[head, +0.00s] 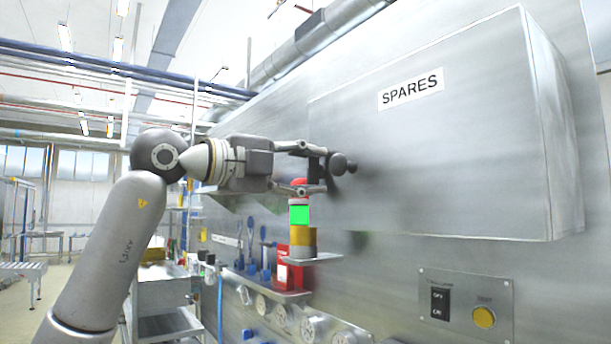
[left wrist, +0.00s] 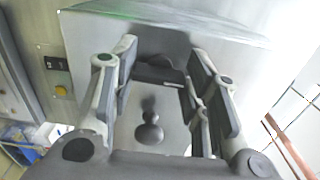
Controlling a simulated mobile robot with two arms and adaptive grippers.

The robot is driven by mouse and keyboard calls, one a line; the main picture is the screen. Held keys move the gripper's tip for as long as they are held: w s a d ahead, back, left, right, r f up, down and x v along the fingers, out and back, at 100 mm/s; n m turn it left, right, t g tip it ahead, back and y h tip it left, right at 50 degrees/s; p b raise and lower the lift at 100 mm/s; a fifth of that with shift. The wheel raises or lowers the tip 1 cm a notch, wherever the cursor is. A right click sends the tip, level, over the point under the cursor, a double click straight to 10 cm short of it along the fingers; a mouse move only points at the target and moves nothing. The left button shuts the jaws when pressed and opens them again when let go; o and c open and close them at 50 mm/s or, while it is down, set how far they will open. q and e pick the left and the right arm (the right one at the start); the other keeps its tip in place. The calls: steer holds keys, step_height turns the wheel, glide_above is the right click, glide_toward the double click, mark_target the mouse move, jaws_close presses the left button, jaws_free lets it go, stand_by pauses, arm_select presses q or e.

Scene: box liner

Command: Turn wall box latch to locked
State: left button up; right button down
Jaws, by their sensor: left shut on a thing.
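The wall box (head: 450,150) is a grey metal box with a SPARES label, fixed to the metal wall. Its dark latch (head: 336,164) is at the left end of the box front, with a round black knob (head: 352,168) beside it. In the left wrist view the dark latch (left wrist: 158,74) lies between the two fingers, and the knob (left wrist: 150,133) shows below it. My left gripper (head: 314,169) is shut on the latch; the wrist view shows its fingers (left wrist: 162,66) on either side. The fingers partly hide the latch, so I cannot tell its setting. My right gripper is out of view.
A stack with a red top, bright green band and amber base (head: 302,240) stands just below my left gripper. A switch panel with a yellow button (head: 484,318) is on the wall below the box.

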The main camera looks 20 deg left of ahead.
arm_select(q)
steer(key=shift+n, duration=0.3)
stand_by(0.4)
steer(key=o, duration=1)
steer(key=v, duration=1.2)
steer(key=shift+a, duration=0.1)
